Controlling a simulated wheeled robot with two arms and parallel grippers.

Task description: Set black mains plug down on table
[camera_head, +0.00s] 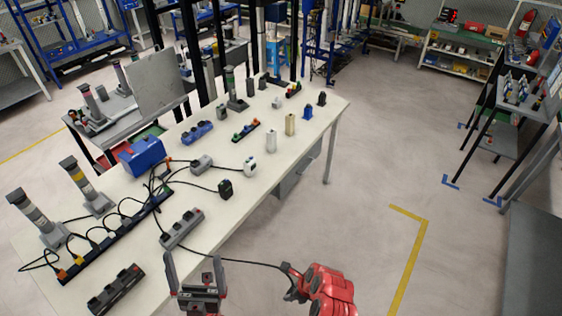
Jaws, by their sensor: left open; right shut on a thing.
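My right gripper (291,277), on the red arm, is at the bottom centre, off the table's right edge. It is shut on a small dark thing at the end of a black cable (240,262); this looks like the black mains plug, mostly hidden by the gripper. The cable runs left to the grey power strip (181,228) on the white table (122,250). My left gripper (193,260) is open and empty at the table's near right edge, its two fingers pointing up in the picture.
A black block (225,189) and a white block (249,166) with cables lie mid-table. A long black strip (105,243) with several cables lies left, near grey columns (87,187). A dark grey strip (116,290) is at the near left. Bare tabletop shows between the strips.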

